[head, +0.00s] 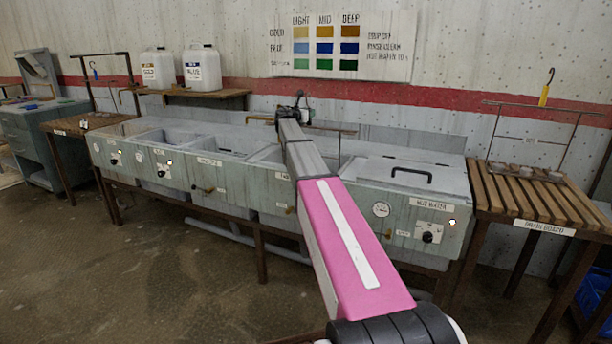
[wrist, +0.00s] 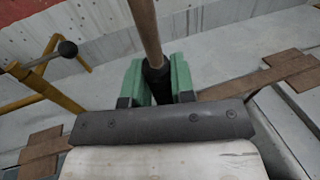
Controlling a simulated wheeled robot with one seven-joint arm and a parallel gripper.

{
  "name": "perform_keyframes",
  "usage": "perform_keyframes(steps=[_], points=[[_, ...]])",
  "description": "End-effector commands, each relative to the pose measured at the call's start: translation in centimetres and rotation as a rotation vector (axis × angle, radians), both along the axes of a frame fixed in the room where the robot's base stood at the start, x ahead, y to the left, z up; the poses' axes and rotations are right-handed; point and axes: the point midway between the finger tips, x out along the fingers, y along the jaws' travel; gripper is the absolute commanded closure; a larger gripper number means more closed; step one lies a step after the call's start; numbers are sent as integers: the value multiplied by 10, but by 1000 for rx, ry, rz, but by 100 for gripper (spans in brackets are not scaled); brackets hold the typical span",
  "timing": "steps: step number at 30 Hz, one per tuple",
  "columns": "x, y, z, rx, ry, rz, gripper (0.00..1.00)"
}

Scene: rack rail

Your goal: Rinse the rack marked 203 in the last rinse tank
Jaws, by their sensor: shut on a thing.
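My gripper (head: 300,112) is at the far side of the tank row, above the third tank (head: 268,157). In the wrist view its green fingertips (wrist: 160,82) are shut on the dark sleeve of a brown bar (wrist: 145,28). In the head view this looks like the top bar of a rack (head: 338,131). One upright drops from it behind my arm towards the tanks; my arm hides most of the rack and how deep it hangs. No number on it is readable. Another rack (head: 562,158) stands on the drain board at right, its tag too small to read.
A closed lid (head: 405,173) covers the hot water tank at right. Open tanks (head: 235,143) lie to its left. A third rack (head: 127,78) stands on the left table. White jugs (head: 201,69) sit on a shelf. A yellow bar (wrist: 48,97) is near my gripper. The floor in front is clear.

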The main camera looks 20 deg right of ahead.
Motion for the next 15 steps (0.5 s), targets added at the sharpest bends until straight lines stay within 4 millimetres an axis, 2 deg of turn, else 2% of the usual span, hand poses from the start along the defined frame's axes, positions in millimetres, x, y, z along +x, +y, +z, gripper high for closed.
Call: perform_keyframes(steps=[15], points=[[-4, 4, 59, -1, -2, 0, 100]])
